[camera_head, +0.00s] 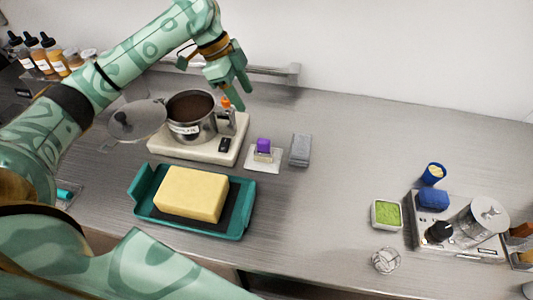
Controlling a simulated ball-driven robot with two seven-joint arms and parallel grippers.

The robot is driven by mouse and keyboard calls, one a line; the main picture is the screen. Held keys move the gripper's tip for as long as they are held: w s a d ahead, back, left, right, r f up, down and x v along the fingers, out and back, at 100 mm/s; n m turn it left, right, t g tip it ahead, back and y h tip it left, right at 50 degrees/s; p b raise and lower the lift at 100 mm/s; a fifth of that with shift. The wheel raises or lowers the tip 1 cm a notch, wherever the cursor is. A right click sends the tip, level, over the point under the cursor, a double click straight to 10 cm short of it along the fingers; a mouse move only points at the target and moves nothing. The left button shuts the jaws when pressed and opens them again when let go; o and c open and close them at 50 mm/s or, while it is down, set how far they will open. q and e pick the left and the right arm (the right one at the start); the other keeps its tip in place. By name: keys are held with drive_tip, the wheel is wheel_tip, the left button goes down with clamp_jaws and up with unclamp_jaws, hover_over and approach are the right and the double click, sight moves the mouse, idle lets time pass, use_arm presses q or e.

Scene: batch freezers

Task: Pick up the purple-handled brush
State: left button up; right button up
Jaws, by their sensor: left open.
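A small block with a purple top (263,145), which looks like the purple-handled brush, sits on a white square tray (263,166) in the middle of the steel counter. Its lower part looks pale, and bristles are too small to make out. My left gripper (237,95) points down above the back of the counter, up and left of the brush in the picture. It is open, apart from the brush, with nothing seen between its fingers. My right gripper is not in view.
A pot of dark contents (190,105) stands on a white base (190,151) left of the brush. A teal tray (245,207) holds a yellow block (190,194) in front. A grey box (300,150) stands close right. Beyond it the counter is clear up to a green-filled dish (386,214).

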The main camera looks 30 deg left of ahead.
use_arm(q)
drive_tip(key=b, duration=0.2)
approach(262, 140)
drive_tip(key=b+x, duration=0.4)
drive_tip(key=x, duration=0.4)
drive_tip(key=shift+w+d+r, duration=0.1)
drive_tip(key=shift+w+d, duration=0.05)
drive_tip(key=shift+d, duration=0.05)
drive_tip(key=b+x, duration=0.2)
drive_tip(key=x, duration=0.1)
drive_tip(key=b+x, duration=0.1)
drive_tip(key=x, duration=0.1)
drive_tip(key=shift+a+f, duration=0.2)
drive_tip(key=shift+a, duration=0.05)
drive_tip(key=shift+r, duration=0.15)
drive_tip(key=c, duration=1.1)
